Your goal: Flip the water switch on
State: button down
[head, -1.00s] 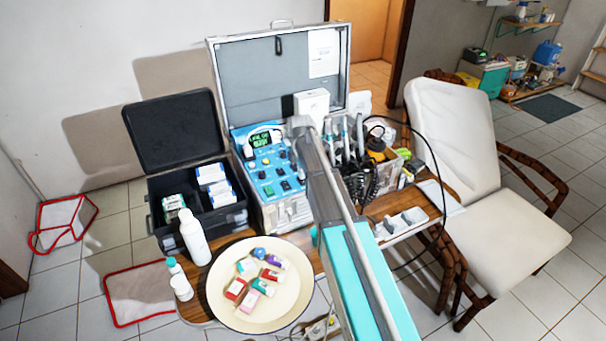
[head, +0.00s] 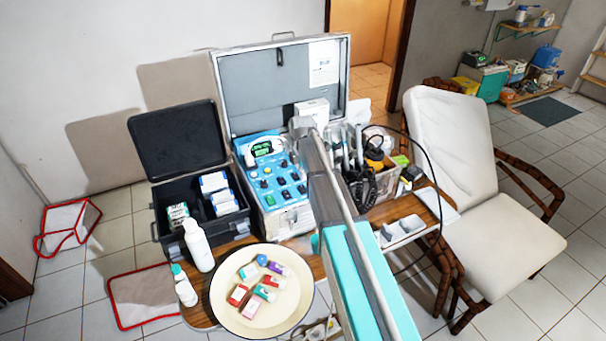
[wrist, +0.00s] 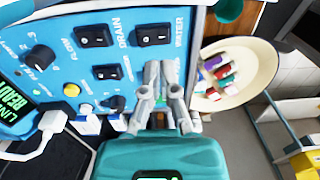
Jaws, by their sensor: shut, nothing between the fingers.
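The blue control panel (head: 275,183) stands in an open grey case. In the wrist view it fills the upper left. The black rocker switch labelled WATER (wrist: 157,35) is at its top, with a similar DRAIN switch (wrist: 95,36) to its left. I cannot tell which way the WATER rocker is tilted. My gripper (wrist: 163,72) is shut and empty. Its fingertips lie just below the WATER switch in the picture and appear apart from it.
A round cream tray (head: 232,318) with small boxes stands in front of the case. A white bottle (head: 198,246) and a black open case (head: 178,135) are at left. Handpieces and a black cable crowd the right side. A white plug (wrist: 52,124) sits in the panel.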

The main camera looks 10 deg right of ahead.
notch_tip(320, 180, up, 9)
jog(key=s+p, duration=0.1)
jog(key=p, duration=0.7)
jog(key=shift+s+d, duration=0.2)
jog(key=shift+s, duration=0.05)
dwell(0.4)
jog(key=s+a+f+m+b, duration=0.1)
jog(key=s+m, duration=0.9)
jog(key=s, duration=0.2)
jog(key=s+a+f+m+b, duration=0.1)
jog(key=s+f+m+b, duration=0.1)
jog(key=s+m, duration=0.8)
jog(key=shift+s+a+f+m, duration=0.2)
jog(key=shift+s+a+m, duration=0.1)
jog(key=shift+s, duration=0.8)
